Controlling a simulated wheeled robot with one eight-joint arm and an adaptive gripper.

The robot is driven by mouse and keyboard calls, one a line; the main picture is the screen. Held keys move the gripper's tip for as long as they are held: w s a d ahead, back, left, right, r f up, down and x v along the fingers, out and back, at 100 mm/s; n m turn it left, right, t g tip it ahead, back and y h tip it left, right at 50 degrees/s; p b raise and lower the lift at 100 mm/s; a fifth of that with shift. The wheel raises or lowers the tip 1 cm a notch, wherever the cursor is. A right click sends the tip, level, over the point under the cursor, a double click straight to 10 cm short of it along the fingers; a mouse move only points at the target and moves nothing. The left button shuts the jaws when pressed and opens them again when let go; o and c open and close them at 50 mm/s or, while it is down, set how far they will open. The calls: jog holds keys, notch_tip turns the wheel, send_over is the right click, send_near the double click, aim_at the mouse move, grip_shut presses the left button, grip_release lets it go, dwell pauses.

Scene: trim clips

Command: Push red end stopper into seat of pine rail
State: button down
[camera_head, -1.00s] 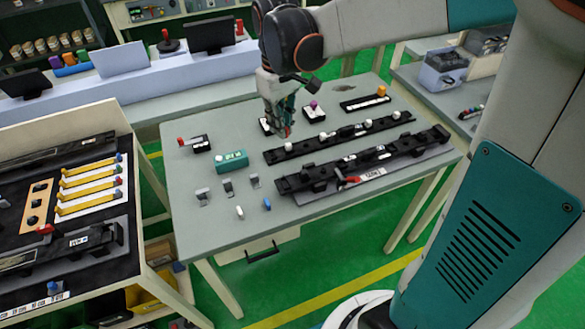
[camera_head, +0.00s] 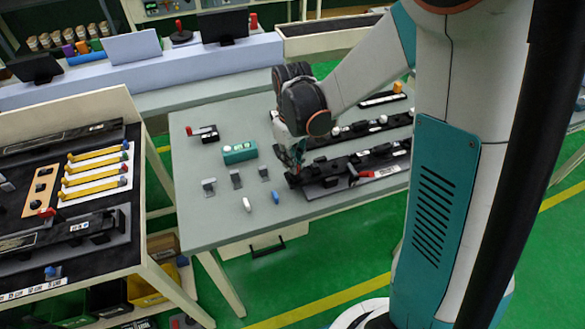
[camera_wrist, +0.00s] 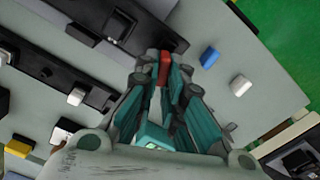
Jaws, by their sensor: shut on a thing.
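My gripper (camera_head: 295,172) is low over the left end of the front dark rail (camera_head: 325,180) on the grey table. In the wrist view its fingers (camera_wrist: 166,62) are shut on a small red piece (camera_wrist: 163,72), which I take to be the red end stopper. The stopper is not clear in the head view. The dark rail (camera_wrist: 95,38) shows at the upper left of the wrist view. No rail on this table looks plainly pine-coloured. The seat is hidden by the gripper, so I cannot tell whether the stopper touches it.
A blue peg (camera_head: 276,197) and a white peg (camera_head: 247,204) lie near the table's front edge. A green block (camera_head: 239,152) and a red-handled black clamp (camera_head: 203,132) are further back. A second rail (camera_head: 372,125) lies behind.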

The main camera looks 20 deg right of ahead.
notch_tip(320, 180, down, 3)
jog(key=shift+r+b, duration=0.1)
jog(key=shift+b, duration=0.25)
jog(key=shift+s, duration=0.1)
jog(key=c, duration=1.7)
grip_release()
